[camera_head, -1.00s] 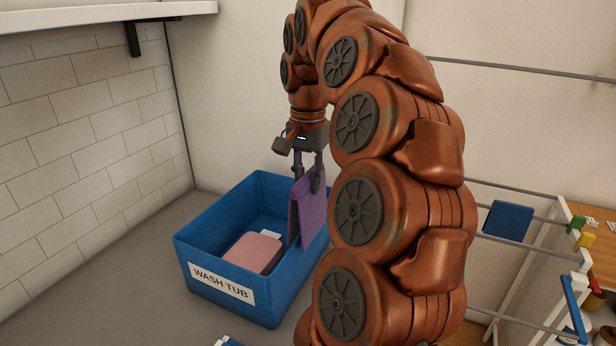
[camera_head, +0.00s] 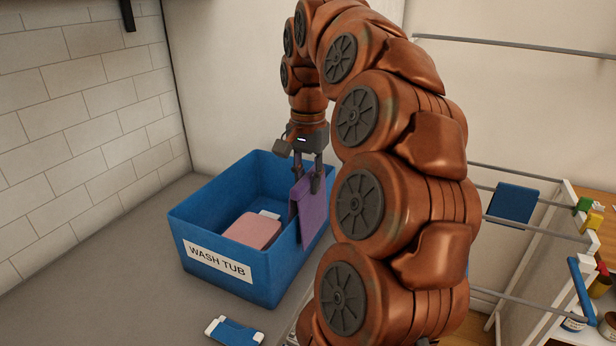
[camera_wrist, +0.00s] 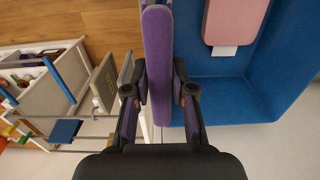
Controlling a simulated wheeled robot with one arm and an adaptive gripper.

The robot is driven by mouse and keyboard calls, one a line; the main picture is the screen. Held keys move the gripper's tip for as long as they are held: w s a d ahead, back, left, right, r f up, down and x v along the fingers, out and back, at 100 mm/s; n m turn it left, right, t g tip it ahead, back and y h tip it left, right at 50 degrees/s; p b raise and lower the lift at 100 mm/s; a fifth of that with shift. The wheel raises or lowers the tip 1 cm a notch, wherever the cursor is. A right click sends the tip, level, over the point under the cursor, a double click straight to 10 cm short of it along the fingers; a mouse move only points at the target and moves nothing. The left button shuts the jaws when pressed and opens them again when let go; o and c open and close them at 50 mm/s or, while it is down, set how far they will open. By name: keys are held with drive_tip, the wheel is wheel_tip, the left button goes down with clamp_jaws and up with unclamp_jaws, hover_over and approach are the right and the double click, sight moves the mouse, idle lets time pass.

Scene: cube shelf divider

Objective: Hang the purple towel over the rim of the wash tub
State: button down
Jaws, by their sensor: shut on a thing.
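The purple towel (camera_head: 313,210) hangs folded from my gripper (camera_head: 309,180), at the right wall of the blue wash tub (camera_head: 190,245). In the wrist view the towel (camera_wrist: 157,60) is a long purple strip along the top of the tub wall (camera_wrist: 187,50). My gripper (camera_wrist: 160,88) is shut on it, one finger on each side. A flap of the towel shows on the tub's inner side in the head view. The far flap is mostly hidden, and I cannot tell whether the fold touches the rim.
A pink folded cloth (camera_head: 253,230) lies in the tub. A blue and white item (camera_head: 234,331) lies on the counter in front. To the right stand a rail rack with a blue cloth (camera_head: 513,202) and a shelf with jars (camera_head: 573,318). My arm hides the middle right.

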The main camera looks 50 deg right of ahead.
drive_tip(key=shift+f+b, duration=1)
drive_tip(key=shift+f, duration=0.65)
drive_tip(key=c, duration=0.9)
unclamp_jaws()
drive_tip(key=shift+r, duration=2.3)
drive_tip(key=shift+s+d+r, duration=0.1)
drive_tip(key=shift+s+r, duration=0.05)
drive_tip(key=shift+r, duration=1.15)
drive_tip(key=shift+r, duration=0.15)
